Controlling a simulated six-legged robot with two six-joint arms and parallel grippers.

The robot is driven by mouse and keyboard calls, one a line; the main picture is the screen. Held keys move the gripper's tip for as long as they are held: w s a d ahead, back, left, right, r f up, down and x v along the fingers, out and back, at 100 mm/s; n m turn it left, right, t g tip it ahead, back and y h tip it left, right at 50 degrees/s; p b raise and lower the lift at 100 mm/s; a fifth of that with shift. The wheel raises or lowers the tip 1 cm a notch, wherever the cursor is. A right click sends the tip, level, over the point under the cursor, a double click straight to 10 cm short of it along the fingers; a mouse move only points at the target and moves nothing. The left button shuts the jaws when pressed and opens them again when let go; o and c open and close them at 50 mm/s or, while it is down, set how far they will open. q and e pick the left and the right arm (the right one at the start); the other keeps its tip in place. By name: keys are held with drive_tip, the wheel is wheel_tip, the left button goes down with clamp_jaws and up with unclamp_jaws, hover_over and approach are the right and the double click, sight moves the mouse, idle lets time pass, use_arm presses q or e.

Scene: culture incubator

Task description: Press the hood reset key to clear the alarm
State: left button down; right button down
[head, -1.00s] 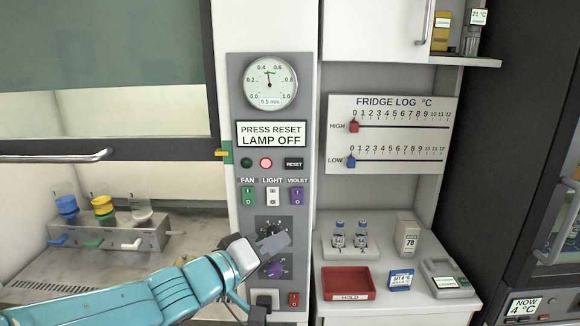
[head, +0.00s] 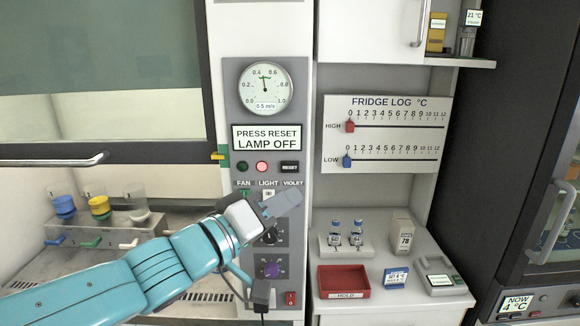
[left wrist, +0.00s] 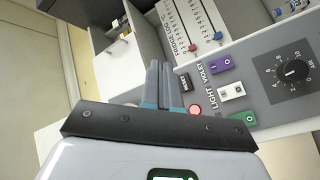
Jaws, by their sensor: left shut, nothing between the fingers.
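The black reset key (head: 290,167) sits on the grey hood panel, right of a lit red lamp (head: 262,167) and a dark green lamp (head: 242,167). The display (head: 270,137) above reads "PRESS RESET LAMP OFF". My left gripper (head: 290,203) is shut and empty, a little below the key in the head view, in front of the violet and light switches. In the left wrist view, the shut fingers (left wrist: 163,72) point toward the panel, with the reset key (left wrist: 185,82) just right of their tips. Contact with the panel cannot be told. My right gripper is out of view.
Below the key are the fan, light and violet switches (left wrist: 220,62), partly covered by my gripper in the head view, and two knobs (head: 270,270). A hood sash handle (head: 60,161) is at left. Vials, a red tray (head: 343,282) and boxes stand on the right counter.

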sight(290, 167)
use_arm(q)
drive_tip(key=w+p, duration=0.4)
drive_tip(key=w, duration=0.4)
drive_tip(key=shift+w, duration=0.1)
idle(1.9)
drive_tip(key=shift+w+p, duration=0.15)
drive_tip(key=shift+p, duration=0.4)
drive_tip(key=shift+w, duration=0.25)
